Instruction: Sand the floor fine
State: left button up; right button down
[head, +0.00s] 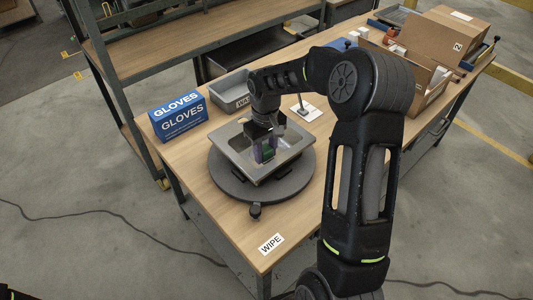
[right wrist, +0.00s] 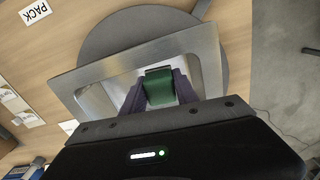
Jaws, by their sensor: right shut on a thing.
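A grey metal sink (head: 291,162) with a flat rim sits on a round dark turntable (head: 228,184) on the wooden bench. My right gripper (head: 263,152) reaches down into the basin and is shut on a green block (head: 269,154). In the right wrist view the green block (right wrist: 159,84) sits between the two purple fingers, over the sink's floor. The sink rim (right wrist: 208,72) surrounds them there. The block's underside is hidden, so I cannot tell whether it touches the floor. Part of the basin is hidden by my right arm. My left gripper is not in view.
A blue gloves box (head: 180,118) and a grey bin (head: 229,94) stand behind the sink. Cardboard boxes (head: 437,42) stand at the far right end. A shelf rack (head: 190,38) stands behind the bench.

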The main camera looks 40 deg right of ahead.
jog(key=shift+r+p, duration=0.3)
jog(key=shift+r, duration=0.5)
jog(key=shift+a, duration=0.1)
